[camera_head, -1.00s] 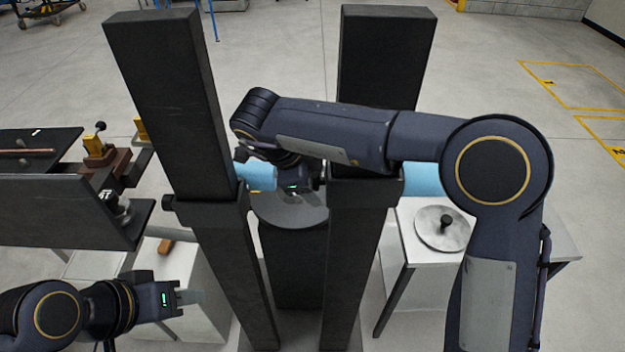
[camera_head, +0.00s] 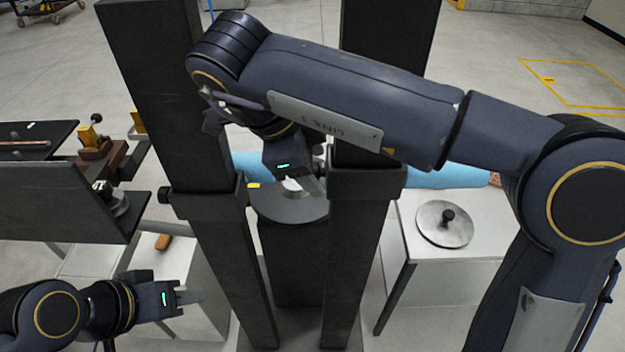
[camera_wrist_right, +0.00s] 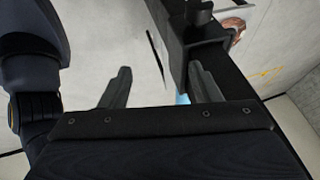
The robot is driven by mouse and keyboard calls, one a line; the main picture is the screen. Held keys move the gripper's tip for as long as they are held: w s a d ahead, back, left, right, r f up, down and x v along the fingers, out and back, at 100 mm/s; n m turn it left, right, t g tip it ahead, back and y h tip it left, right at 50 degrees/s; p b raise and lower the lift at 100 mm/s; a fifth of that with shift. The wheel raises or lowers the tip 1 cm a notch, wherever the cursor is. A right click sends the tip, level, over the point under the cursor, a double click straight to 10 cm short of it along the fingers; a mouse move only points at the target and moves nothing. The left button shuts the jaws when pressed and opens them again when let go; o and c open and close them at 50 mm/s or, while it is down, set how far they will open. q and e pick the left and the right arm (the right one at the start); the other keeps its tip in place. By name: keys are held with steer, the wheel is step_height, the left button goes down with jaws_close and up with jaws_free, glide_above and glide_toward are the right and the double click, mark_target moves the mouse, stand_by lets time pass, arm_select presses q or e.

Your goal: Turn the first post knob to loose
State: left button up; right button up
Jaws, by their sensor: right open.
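Two dark posts stand upright mid-view, the left post (camera_head: 160,100) and the right post (camera_head: 350,260), each with a collar. A black knob (camera_head: 164,196) sticks out left from the left post's collar (camera_head: 210,196). Which post the task calls first is unclear. My right gripper (camera_head: 305,187) is open, pointing down between the posts, near the right post's collar (camera_head: 365,183). In the right wrist view a dark knob (camera_wrist_right: 200,8) sits on a collar beyond the right-hand finger; nothing is between the fingers. My left gripper (camera_head: 190,297) hangs low at the left, its opening unclear.
A light blue tube (camera_head: 450,175) runs behind the posts, with a copper-coloured end (camera_head: 495,180) at the right. A round grey plate (camera_head: 285,203) lies between the posts. A white table (camera_head: 480,240) at right bears a metal disc (camera_head: 440,224). A dark bench fixture (camera_head: 70,207) stands at left.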

steer(key=s, duration=0.1)
steer(key=s+r, duration=0.1)
steer(key=s, duration=0.1)
steer(key=s+r, duration=0.1)
steer(key=s, duration=0.1)
steer(key=shift+s+r+b, duration=0.15)
steer(key=shift+b, duration=0.15)
